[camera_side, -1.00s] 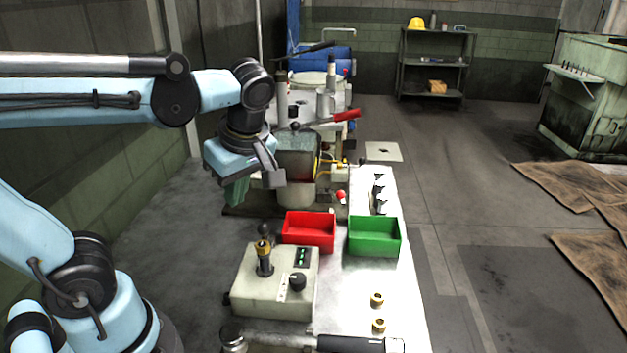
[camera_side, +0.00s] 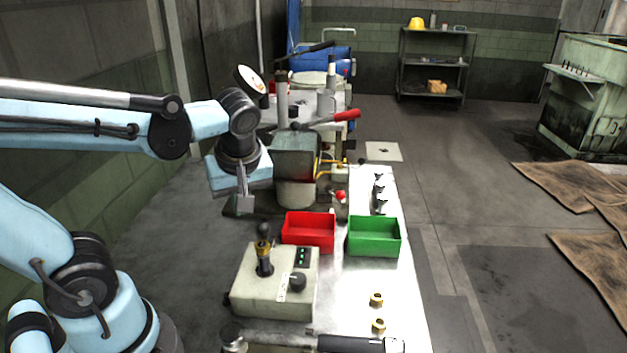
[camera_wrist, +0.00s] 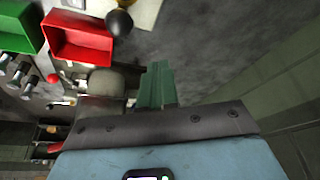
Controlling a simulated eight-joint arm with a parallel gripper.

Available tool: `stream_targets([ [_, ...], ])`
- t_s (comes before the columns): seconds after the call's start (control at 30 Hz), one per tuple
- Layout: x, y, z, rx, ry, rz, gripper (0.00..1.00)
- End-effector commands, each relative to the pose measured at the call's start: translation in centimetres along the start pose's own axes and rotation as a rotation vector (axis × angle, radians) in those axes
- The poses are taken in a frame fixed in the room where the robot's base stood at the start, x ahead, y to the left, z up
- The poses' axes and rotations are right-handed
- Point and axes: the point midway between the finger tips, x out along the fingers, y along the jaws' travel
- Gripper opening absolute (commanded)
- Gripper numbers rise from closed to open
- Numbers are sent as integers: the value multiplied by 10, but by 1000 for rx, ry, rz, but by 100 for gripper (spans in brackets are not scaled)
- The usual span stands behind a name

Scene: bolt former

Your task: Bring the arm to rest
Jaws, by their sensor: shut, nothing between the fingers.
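My gripper (camera_side: 244,203) hangs below the light-blue wrist in the side view, left of the machine and above the grey floor. Its fingers are together with nothing between them. In the wrist view my gripper (camera_wrist: 158,85) shows as green fingers pressed side by side, pointing over bare floor. My arm reaches in from the left, and my gripper is apart from the bins and the bench.
A red bin (camera_side: 309,231) and a green bin (camera_side: 374,237) stand on the bench (camera_side: 345,290). The machine (camera_side: 296,165) stands behind. Floor at left is clear.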

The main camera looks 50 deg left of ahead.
Motion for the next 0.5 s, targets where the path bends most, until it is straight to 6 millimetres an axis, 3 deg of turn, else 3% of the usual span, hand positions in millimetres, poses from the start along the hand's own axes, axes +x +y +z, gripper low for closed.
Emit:
stream_targets([
  [0.5,6,6,-17,347,1,131,0],
])
